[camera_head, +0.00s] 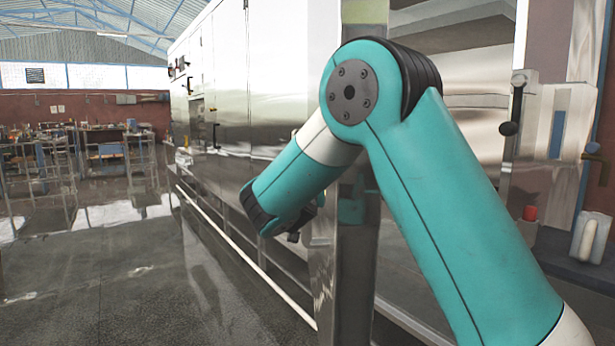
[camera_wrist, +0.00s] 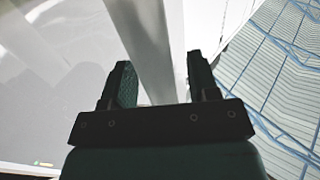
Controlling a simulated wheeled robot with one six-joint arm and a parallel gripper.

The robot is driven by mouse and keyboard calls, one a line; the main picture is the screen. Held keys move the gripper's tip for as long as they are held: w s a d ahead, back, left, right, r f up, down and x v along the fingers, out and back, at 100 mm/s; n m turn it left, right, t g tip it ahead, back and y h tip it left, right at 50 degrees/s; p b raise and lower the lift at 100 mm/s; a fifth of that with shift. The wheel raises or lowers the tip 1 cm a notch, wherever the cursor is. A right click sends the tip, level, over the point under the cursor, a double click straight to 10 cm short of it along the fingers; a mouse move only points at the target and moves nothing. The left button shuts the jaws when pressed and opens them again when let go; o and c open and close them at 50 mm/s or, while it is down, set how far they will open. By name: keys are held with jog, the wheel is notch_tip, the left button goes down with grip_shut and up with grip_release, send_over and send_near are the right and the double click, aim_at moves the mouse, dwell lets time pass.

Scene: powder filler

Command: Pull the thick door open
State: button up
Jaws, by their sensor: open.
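The thick door appears as an upright, shiny steel slab (camera_head: 345,275) seen nearly edge-on in the middle of the head view, partly hidden by my arm. An opening with a pale interior shows to its right. My gripper (camera_wrist: 159,62) is open, its two dark fingers spread apart in the wrist view. A pale grey upright bar or edge (camera_wrist: 152,35) runs down between the fingers in that view. I cannot tell whether it is the door's edge or handle, or whether the fingers touch it. In the head view my arm hides most of the gripper.
A long row of steel cabinets (camera_head: 222,80) runs back on the left, with a pale rail (camera_head: 245,255) low along it. The dark floor (camera_head: 100,285) to the left is clear. Work tables (camera_head: 112,152) stand far back. A black lever (camera_head: 512,115) is at right.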

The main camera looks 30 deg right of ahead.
jog(key=shift+x, duration=0.8)
